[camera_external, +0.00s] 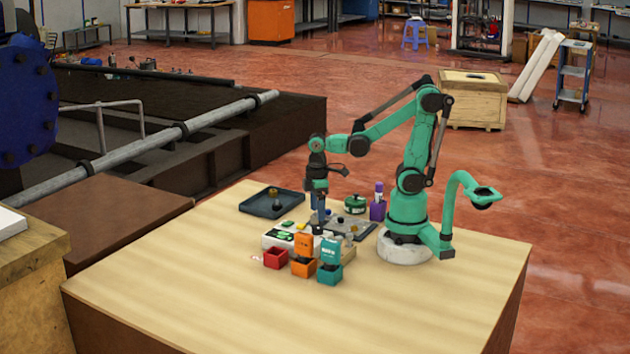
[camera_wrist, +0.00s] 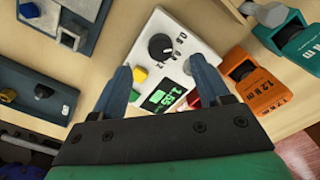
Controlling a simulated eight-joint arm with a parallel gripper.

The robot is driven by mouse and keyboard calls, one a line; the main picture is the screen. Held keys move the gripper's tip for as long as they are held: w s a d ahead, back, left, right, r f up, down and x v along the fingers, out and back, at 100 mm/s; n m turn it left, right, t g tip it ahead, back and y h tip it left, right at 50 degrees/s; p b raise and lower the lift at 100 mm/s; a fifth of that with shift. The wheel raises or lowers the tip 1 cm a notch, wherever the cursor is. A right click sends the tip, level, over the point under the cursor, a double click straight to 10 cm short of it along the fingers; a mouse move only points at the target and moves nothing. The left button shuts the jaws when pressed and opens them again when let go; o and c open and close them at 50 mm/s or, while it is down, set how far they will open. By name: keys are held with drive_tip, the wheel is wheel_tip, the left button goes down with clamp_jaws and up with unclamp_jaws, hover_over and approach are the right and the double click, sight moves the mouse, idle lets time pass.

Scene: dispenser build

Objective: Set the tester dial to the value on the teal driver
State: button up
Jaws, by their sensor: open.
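The tester is a white box with a black dial (camera_wrist: 161,47), a yellow button (camera_wrist: 140,74) and a lit green display (camera_wrist: 165,97). The display's digits are tilted and partly unclear. In the external view the tester (camera_external: 276,240) is partly hidden. The teal driver (camera_wrist: 290,42) is at the upper right of the wrist view; its label ends in "N m", but I cannot read its number surely. It stands in the external view too (camera_external: 331,249). My gripper (camera_wrist: 160,65) is open and empty above the tester, its fingers on either side of the dial in the picture, apparently not touching it.
An orange driver (camera_wrist: 250,88) marked about "1.2 N m" is beside the tester. Red (camera_external: 276,259), orange (camera_external: 303,268) and teal (camera_external: 329,276) bins line the front. A dark tray (camera_external: 262,208) lies behind. A purple holder (camera_external: 378,210) stands right. The table's front is clear.

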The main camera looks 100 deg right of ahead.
sight(318, 227)
drive_tip(key=shift+f, duration=2.3)
clamp_jaws()
drive_tip(key=shift+m, duration=0.3)
drive_tip(key=m, duration=0.3)
drive_tip(key=shift+m, duration=2.6)
